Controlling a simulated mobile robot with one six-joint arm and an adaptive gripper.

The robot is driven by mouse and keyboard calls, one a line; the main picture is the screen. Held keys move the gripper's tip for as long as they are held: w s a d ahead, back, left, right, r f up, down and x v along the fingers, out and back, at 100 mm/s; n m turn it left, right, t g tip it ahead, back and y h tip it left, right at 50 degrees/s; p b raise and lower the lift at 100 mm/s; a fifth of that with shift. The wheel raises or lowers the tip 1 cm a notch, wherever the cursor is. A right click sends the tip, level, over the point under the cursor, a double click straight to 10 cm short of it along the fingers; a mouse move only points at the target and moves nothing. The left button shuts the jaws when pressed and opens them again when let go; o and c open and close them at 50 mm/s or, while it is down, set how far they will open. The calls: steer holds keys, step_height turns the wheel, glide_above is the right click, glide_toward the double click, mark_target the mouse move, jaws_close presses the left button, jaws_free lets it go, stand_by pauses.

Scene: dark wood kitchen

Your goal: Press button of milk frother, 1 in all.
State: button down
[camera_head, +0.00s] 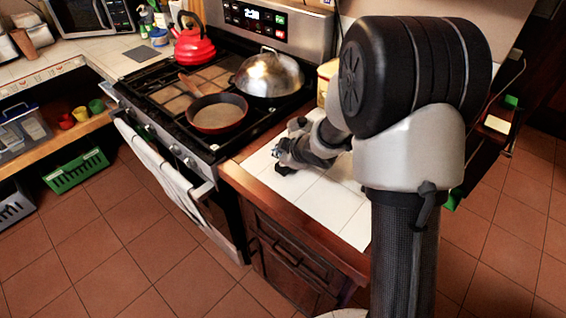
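My gripper (280,155) is low over the white tiled counter (325,207) to the right of the stove, close to the counter's left edge. It is small and dark in this view, and I cannot tell whether its fingers are open or shut. A small pale patch shows at its tip, too small to identify. I cannot make out the milk frother or its button; my arm covers much of the counter's right and back part.
The stove (165,105) on the left carries a red pan (217,114), a domed silver lid (268,76) and a red kettle (194,48). A yellow object (325,79) stands behind my arm. The front of the tiled counter is clear.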

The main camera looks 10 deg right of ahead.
steer(key=shift+f+b, duration=0.35)
steer(key=shift+f, duration=0.1)
steer(key=shift+f+b, duration=0.3)
steer(key=shift+f, duration=0.05)
stand_by(0.5)
stand_by(0.4)
steer(key=shift+r+p, duration=0.8)
steer(key=shift+p, duration=0.05)
step_height(320, 180, up, 5)
steer(key=p, duration=0.5)
steer(key=shift+r, duration=0.1)
